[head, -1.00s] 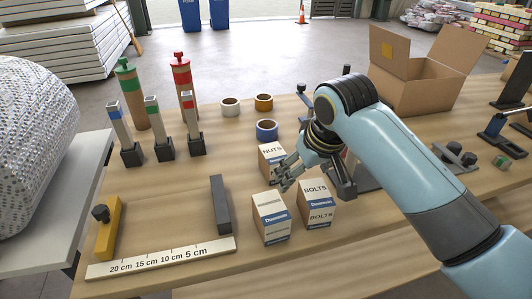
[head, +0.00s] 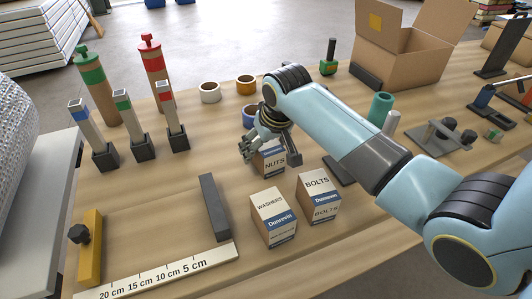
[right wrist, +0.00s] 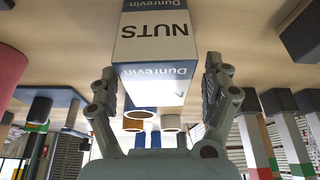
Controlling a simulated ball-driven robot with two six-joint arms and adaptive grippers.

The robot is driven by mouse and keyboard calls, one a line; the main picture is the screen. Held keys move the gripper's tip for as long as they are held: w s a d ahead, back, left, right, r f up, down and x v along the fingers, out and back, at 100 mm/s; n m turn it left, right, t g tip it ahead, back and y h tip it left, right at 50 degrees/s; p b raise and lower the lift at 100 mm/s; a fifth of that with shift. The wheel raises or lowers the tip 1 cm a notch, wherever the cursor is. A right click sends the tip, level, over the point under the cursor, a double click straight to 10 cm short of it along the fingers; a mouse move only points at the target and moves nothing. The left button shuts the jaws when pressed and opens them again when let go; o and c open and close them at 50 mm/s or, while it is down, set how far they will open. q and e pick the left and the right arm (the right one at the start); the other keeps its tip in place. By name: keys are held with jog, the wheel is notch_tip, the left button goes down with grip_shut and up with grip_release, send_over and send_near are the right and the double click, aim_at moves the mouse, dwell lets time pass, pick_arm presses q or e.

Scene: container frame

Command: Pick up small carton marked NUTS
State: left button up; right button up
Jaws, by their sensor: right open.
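The small carton marked NUTS (head: 273,163) stands on the wooden table, partly hidden by my right gripper (head: 262,143). In the right wrist view the NUTS carton (right wrist: 155,38) appears upside down, with its white face and blue Dunrevin band toward me. My right gripper (right wrist: 161,88) is open, one finger on each side of the carton's near end. I see gaps beside the carton, and cannot tell whether a finger touches it. My left gripper is not in view.
The WASHERS carton (head: 272,217) and BOLTS carton (head: 319,197) stand just in front of the NUTS carton. A dark bar (head: 214,207) lies to the left. Tape rolls (head: 210,92) sit behind. An open cardboard box (head: 403,57) stands at the back right.

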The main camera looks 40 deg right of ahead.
jog(key=x, duration=0.3)
jog(key=shift+d+f, duration=0.1)
jog(key=shift+f, duration=0.1)
jog(key=shift+c, duration=0.4)
jog(key=c, duration=1.4)
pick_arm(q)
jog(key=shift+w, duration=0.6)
pick_arm(e)
jog(key=shift+r, duration=0.1)
jog(key=shift+c, duration=0.2)
jog(key=shift+r, duration=0.1)
